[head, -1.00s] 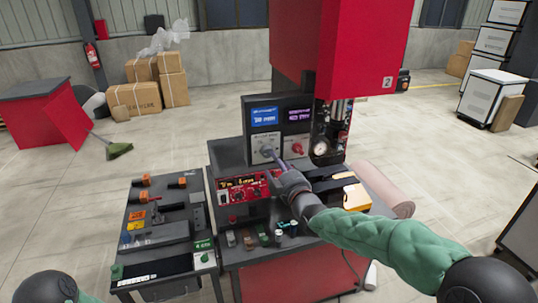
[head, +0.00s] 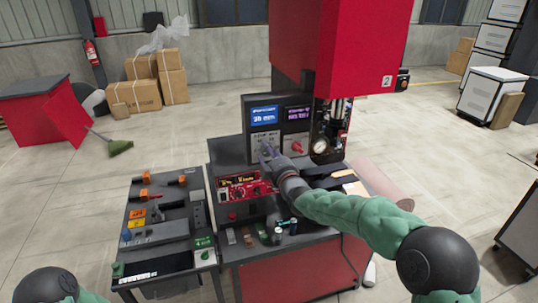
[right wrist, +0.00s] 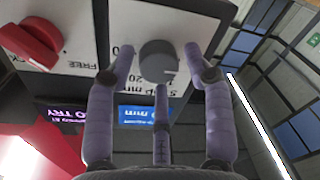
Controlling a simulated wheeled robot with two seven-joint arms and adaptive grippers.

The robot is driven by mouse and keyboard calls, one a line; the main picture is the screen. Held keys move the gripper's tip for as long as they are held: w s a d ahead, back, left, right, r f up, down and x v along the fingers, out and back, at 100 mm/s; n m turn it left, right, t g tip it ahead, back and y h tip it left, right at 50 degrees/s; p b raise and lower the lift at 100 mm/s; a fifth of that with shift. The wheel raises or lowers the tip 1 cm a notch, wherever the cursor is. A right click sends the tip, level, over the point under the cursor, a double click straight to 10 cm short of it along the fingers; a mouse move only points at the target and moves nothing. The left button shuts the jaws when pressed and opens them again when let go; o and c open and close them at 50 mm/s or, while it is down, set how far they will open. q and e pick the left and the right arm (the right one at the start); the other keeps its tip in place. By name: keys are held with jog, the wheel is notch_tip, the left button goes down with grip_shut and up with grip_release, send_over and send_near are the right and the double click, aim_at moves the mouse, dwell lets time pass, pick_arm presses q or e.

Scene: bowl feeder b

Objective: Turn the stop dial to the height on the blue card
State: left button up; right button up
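The stop dial is a dark grey round knob (right wrist: 158,62) on a white scale plate in the right wrist view, which shows the panel upside down. A pale mark is on its lower right edge; the full scale is hidden. My right gripper (right wrist: 160,62) is open, its purple-grey fingers spread around the dial with small gaps at the sides. In the head view my right gripper (head: 267,151) is at the panel and covers most of the dial. The blue card (head: 263,116) is above it, with white text that seems to read 35 mm. My left gripper is out of view.
A red knob (right wrist: 32,42) on its own plate is beside the dial, and a purple display (head: 298,113) is above it. A red control box (head: 245,188) sits below on the bench. A side table (head: 160,225) with small parts stands left.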

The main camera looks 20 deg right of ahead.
jog(key=c, duration=0.7)
jog(key=n+h+b, duration=0.1)
jog(key=n+b, duration=0.6)
jog(key=n, duration=0.4)
jog(key=n+h+b, duration=0.1)
jog(key=n+b, duration=0.6)
jog(key=n, duration=0.4)
jog(key=n+b, duration=0.7)
jog(key=n, duration=0.5)
jog(key=shift+d+h, duration=0.1)
jog(key=shift+h, duration=0.3)
jog(key=shift+f, duration=0.15)
